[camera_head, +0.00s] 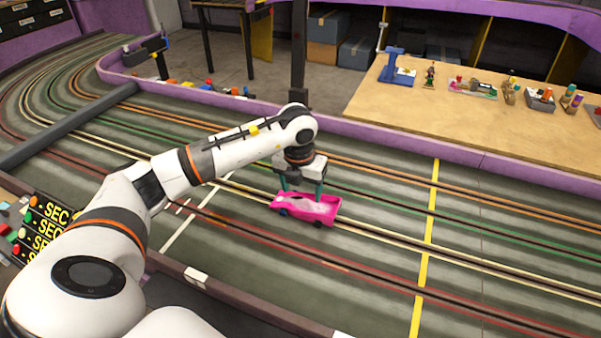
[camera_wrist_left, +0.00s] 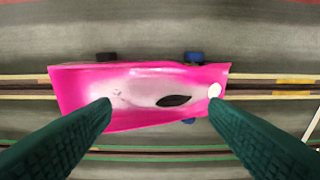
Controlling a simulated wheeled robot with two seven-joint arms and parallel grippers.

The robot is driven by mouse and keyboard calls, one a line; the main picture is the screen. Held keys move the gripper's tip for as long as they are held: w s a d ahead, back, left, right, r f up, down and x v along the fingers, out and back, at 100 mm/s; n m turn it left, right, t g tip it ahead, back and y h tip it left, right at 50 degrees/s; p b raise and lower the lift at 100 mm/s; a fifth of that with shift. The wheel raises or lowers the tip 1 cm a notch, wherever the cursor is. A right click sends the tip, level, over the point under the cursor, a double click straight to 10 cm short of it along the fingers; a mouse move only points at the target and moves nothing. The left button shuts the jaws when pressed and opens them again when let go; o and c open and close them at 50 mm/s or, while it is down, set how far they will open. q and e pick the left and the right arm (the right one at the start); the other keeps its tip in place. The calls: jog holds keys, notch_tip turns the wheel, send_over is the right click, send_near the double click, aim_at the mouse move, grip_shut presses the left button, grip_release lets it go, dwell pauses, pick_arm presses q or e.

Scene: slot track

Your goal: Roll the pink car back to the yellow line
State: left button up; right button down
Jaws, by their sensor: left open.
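The pink car (camera_head: 308,208) stands on the track, over the slot with pale yellow edges. It lies left of the yellow line (camera_head: 426,250), with bare track between them. In the left wrist view the car (camera_wrist_left: 140,90) lies lengthwise across the picture, with dark and blue wheels showing. My left gripper (camera_head: 303,190) is over the car, fingers pointing down. Its green fingers (camera_wrist_left: 160,104) are apart in the left wrist view, one near each end of the car. I cannot tell whether they touch it. My right gripper is not in view.
A white line (camera_head: 195,212) crosses the track left of the car. A dark bar (camera_head: 68,127) spans the lanes at far left. Purple walls (camera_head: 440,144) edge the track. A wooden table (camera_head: 460,110) with small toys stands behind. The lanes between car and yellow line are clear.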

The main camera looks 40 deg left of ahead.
aim_at(334, 209)
pick_arm(q)
jog(key=shift+w+f, duration=0.15)
jog(key=shift+f, duration=1.2)
jog(key=shift+c, duration=0.3)
jog(key=c, duration=1.1)
jog(key=shift+w+d, duration=0.25)
jog(key=shift+d, duration=0.75)
jog(key=shift+w+d, duration=0.25)
jog(key=shift+d, duration=0.7)
jog(key=shift+d, duration=0.1)
jog(key=shift+w+d, duration=0.2)
jog(key=shift+d, duration=0.7)
jog(key=shift+w+d, duration=0.25)
jog(key=shift+d, duration=0.7)
jog(key=shift+d, duration=0.1)
jog(key=shift+w+d, duration=0.25)
jog(key=shift+d, duration=0.7)
jog(key=shift+w+d, duration=0.2)
jog(key=shift+d, duration=0.7)
